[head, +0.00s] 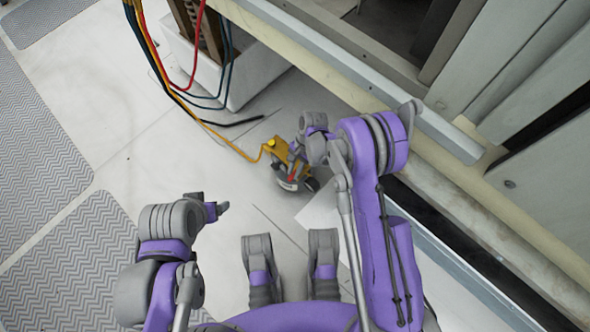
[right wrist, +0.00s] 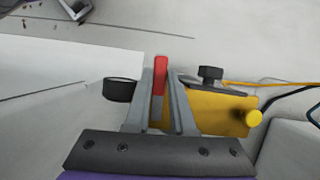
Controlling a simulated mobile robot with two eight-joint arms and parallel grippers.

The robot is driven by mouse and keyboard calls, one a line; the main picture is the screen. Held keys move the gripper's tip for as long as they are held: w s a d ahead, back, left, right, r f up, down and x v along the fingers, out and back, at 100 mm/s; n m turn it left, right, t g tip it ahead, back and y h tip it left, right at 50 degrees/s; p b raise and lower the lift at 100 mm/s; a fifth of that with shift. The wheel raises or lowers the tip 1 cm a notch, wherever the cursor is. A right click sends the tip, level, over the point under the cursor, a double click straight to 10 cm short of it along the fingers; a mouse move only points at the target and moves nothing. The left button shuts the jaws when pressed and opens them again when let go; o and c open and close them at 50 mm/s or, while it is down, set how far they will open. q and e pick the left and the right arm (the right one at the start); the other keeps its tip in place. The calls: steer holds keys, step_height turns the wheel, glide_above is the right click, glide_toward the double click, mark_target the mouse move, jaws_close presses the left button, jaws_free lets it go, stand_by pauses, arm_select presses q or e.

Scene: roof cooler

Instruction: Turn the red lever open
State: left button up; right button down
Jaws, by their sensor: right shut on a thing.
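The red lever (right wrist: 160,72) stands between the two fingers of my right gripper (right wrist: 161,92) in the right wrist view, and the fingers are shut on it. The lever belongs to a yellow device (right wrist: 205,112) with a black knob and a yellow button. In the head view a small bit of the red lever (head: 291,178) shows on the yellow device (head: 278,151), with my right gripper (head: 297,165) at it; the arm partly hides the grip. My left gripper (head: 217,208) is at the lower left, away from the device, and its fingers are not clear.
Yellow, red and dark hoses (head: 185,95) hang at the upper left; a yellow one runs to the device. A white box (head: 235,85) stands behind it. A large cabinet with a beam (head: 345,70) fills the right. Pale floor (head: 120,140) lies open to the left, with grey patterned mats (head: 30,150).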

steer(key=c, duration=0.8)
jaws_free()
steer(key=shift+o, duration=0.2)
steer(key=shift+r, duration=0.1)
steer(key=p+v, duration=0.2)
steer(key=v, duration=0.5)
steer(key=shift+d+r, duration=0.1)
steer(key=shift+r, duration=0.1)
